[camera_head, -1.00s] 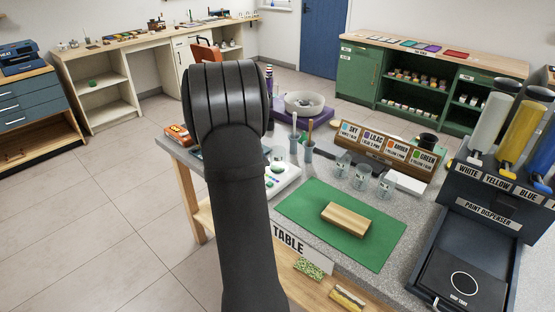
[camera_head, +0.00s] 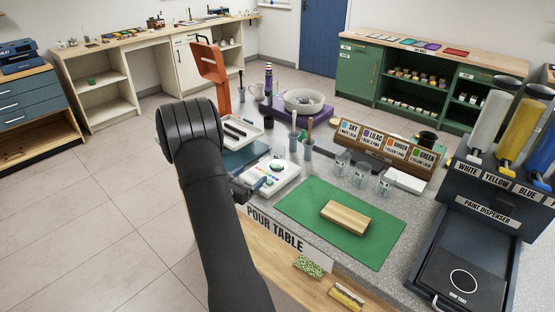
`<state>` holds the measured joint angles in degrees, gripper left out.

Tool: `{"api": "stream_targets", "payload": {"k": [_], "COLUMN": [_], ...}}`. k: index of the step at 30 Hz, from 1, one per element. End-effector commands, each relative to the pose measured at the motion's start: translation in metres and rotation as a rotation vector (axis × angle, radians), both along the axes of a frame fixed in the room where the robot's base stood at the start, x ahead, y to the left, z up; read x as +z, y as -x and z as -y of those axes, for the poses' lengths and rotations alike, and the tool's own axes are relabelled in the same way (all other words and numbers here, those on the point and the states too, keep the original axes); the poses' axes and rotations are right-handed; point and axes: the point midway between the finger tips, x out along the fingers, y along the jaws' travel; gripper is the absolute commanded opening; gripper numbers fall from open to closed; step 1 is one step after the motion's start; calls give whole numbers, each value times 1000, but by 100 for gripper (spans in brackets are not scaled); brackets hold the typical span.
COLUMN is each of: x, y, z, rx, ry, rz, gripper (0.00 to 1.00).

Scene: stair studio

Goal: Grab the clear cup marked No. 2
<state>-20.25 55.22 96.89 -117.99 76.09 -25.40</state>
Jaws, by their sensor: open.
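Several small clear cups stand in a diagonal row on the grey table: a far one (camera_head: 342,164), a middle one (camera_head: 362,176) and a near one (camera_head: 384,188). They carry small pale labels, too small to read, so I cannot tell which is No. 2. My gripper (camera_head: 243,191) is partly hidden behind my arm. It is open, to the left of the cups and apart from them, near the left side of the white palette (camera_head: 272,180).
A green mat (camera_head: 310,200) with a wooden block (camera_head: 346,217) lies in front of the cups. A colour card rack (camera_head: 386,150) stands behind them. Brush holders (camera_head: 306,150) stand to their left. The paint dispenser (camera_head: 480,205) is at right.

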Motion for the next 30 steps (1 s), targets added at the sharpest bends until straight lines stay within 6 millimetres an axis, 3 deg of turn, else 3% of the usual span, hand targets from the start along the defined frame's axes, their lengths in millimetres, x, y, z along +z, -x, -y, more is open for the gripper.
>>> {"api": "stream_targets", "payload": {"k": [15, 23, 30], "x": [0, 0, 1], "y": [-79, -95, -122], "z": [64, 77, 97], "rx": [-3, -1, -3], "ry": [0, 0, -1], "rz": [1, 0, 1], "gripper": [80, 80, 80]}}
